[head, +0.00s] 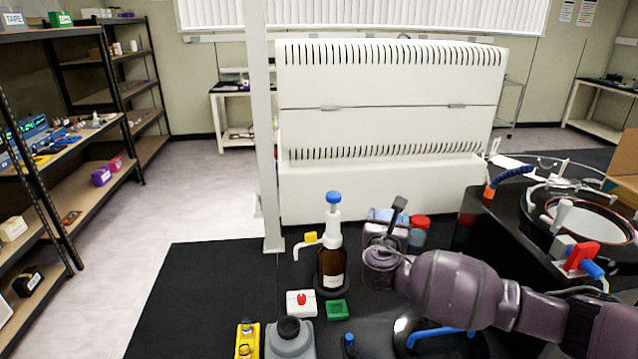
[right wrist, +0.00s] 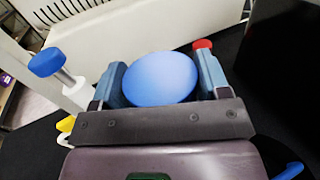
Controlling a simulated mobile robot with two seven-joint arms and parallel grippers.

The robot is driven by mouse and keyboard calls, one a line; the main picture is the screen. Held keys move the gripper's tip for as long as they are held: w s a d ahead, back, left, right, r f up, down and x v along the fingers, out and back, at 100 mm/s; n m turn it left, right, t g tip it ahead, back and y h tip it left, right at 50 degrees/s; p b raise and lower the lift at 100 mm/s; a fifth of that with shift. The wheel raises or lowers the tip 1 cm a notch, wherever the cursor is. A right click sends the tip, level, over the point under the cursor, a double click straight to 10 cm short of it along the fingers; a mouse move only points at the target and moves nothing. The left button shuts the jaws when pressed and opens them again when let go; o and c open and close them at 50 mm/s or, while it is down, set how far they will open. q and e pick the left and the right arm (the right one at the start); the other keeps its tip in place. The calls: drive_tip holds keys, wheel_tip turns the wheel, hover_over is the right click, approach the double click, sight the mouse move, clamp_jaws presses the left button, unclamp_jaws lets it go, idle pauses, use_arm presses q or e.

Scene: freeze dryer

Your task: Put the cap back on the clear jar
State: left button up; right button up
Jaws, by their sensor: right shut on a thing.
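My right gripper (head: 384,222) is over the black bench, right of the brown bottle, largely hidden behind its own wrist in the head view. In the right wrist view its fingers (right wrist: 161,76) are shut on a round blue cap (right wrist: 160,78), one finger on each side. A bit of pale blue shows behind the gripper in the head view (head: 380,214). What lies under the cap is hidden, so I cannot tell whether it touches a jar. I cannot make out the clear jar for certain. My left gripper is not in view.
A brown pump bottle (head: 332,268) stands left of the gripper. A red-lidded jar (head: 419,222) is close on its right. A white-and-red box (head: 301,302), green block (head: 338,310) and grey bottle (head: 289,340) are in front. A large white machine (head: 385,130) stands behind.

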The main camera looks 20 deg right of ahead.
drive_tip(key=shift+w+a, duration=0.1)
drive_tip(key=a+r+n+t+y, duration=0.2)
drive_tip(key=a+y, duration=0.1)
drive_tip(key=a, duration=0.2)
drive_tip(key=shift+s+a+r+n+y, duration=0.2)
drive_tip(key=shift+a+n+y, duration=0.1)
drive_tip(key=shift+a+y, duration=0.1)
drive_tip(key=s+a+f+n+y, duration=0.2)
drive_tip(key=s+a+y, duration=0.1)
drive_tip(key=s+a, duration=0.3)
drive_tip(key=s+a+f+n+t+y, duration=0.1)
drive_tip(key=s+a+f+n+y, duration=0.1)
drive_tip(key=s+a, duration=0.3)
drive_tip(key=shift+s+a+f+n+y, duration=0.35)
drive_tip(key=shift+s+f+y, duration=0.2)
drive_tip(key=shift+s+y, duration=0.5)
drive_tip(key=a+n+g+y, duration=0.1)
drive_tip(key=a+n+y, duration=0.1)
drive_tip(key=a, duration=0.3)
drive_tip(key=a+n+g+y, duration=0.1)
drive_tip(key=a+n+y, duration=0.2)
drive_tip(key=a+y, duration=0.2)
drive_tip(key=a+r+n+g+y, duration=0.1)
drive_tip(key=a+n+y, duration=0.2)
drive_tip(key=a+y, duration=0.1)
drive_tip(key=shift+w+a+r+g, duration=0.15)
drive_tip(key=shift+a+g, duration=0.25)
drive_tip(key=shift+a, duration=0.3)
